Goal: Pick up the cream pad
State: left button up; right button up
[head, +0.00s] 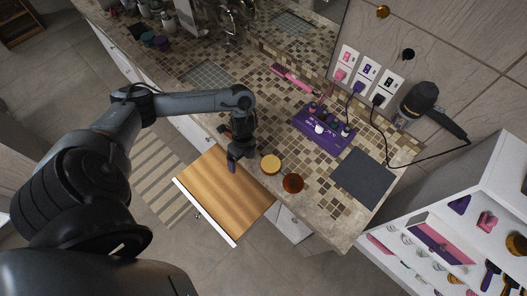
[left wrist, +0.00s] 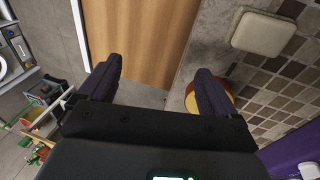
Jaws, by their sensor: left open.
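The cream pad (left wrist: 264,32) is a small, rounded, pale square. It lies on the tiled counter at the upper right of the left wrist view, beyond the right finger and apart from it. I cannot make it out in the head view, where my arm covers part of the counter. My left gripper (head: 233,162) points down near the counter's front edge, by the pulled-out wooden drawer. In the left wrist view the fingers of my left gripper (left wrist: 153,72) are spread wide with nothing between them. My right gripper is not in view.
The open drawer (head: 222,192) juts out below the counter. A yellow round jar (head: 270,164) and an amber one (head: 292,183) stand close to the gripper. A purple tray (head: 323,132) with bottles, a dark mat (head: 364,178) and a hair dryer (head: 421,98) are farther right.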

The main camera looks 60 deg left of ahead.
pick_arm(q)
jog(key=w+a+r+t+y+b, duration=0.1)
jog(key=w+a+r+t+b, duration=0.1)
jog(key=w+a+r, duration=0.45)
jog(key=shift+n, duration=0.3)
jog(key=f, duration=0.2)
jog(key=w+f+b, duration=0.1)
jog(key=f, duration=0.3)
jog(key=shift+w+a, duration=0.25)
jog(key=shift+a, duration=0.15)
jog(key=shift+f, duration=2.75)
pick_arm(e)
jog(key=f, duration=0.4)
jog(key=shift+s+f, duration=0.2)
pick_arm(q)
jog(key=shift+c, duration=0.3)
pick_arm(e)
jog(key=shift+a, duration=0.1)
pick_arm(q)
jog(key=shift+w, duration=0.1)
jog(key=c, duration=1.1)
